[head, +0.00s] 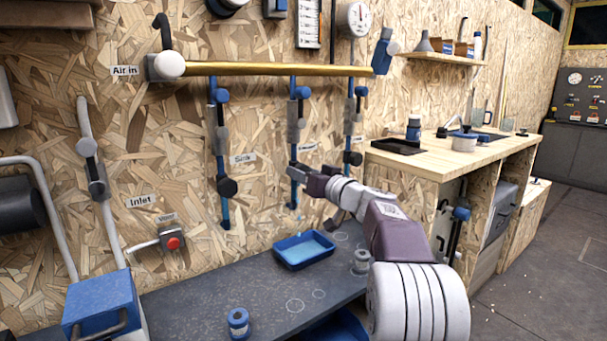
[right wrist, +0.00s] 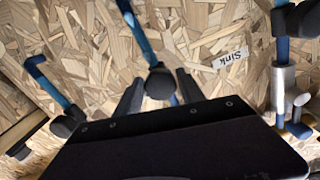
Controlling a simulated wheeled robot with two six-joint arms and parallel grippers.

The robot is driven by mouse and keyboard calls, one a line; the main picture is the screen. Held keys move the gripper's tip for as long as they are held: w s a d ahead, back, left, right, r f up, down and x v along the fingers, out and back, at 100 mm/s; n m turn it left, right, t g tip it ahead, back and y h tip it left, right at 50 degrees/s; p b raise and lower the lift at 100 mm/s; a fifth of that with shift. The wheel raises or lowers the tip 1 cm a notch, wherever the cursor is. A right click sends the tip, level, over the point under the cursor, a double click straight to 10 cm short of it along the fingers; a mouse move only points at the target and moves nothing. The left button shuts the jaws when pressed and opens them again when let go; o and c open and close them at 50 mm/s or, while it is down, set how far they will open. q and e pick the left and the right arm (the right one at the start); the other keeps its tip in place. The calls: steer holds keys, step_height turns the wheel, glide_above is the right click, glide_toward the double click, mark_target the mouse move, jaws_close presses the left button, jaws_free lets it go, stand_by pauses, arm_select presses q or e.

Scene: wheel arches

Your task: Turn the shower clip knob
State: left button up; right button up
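Three blue pipes hang from the brass pipe on the wall. The left one has a black knob (head: 227,187) beside the "Sink" label (head: 243,159). The middle blue pipe (head: 294,148) has a small label to its right, too small to read surely. My right gripper (head: 298,180) is at the lower part of this middle pipe and hides its knob in the head view. In the right wrist view the black knob (right wrist: 160,83) lies between the two spread fingers of my right gripper (right wrist: 160,92); I cannot tell whether they touch it. My left gripper is not in view.
The right blue pipe carries another black knob (head: 352,158). A blue tray (head: 304,250) sits on the dark bench below. A wooden workbench (head: 428,167) stands at right.

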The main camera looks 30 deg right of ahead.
jaws_close()
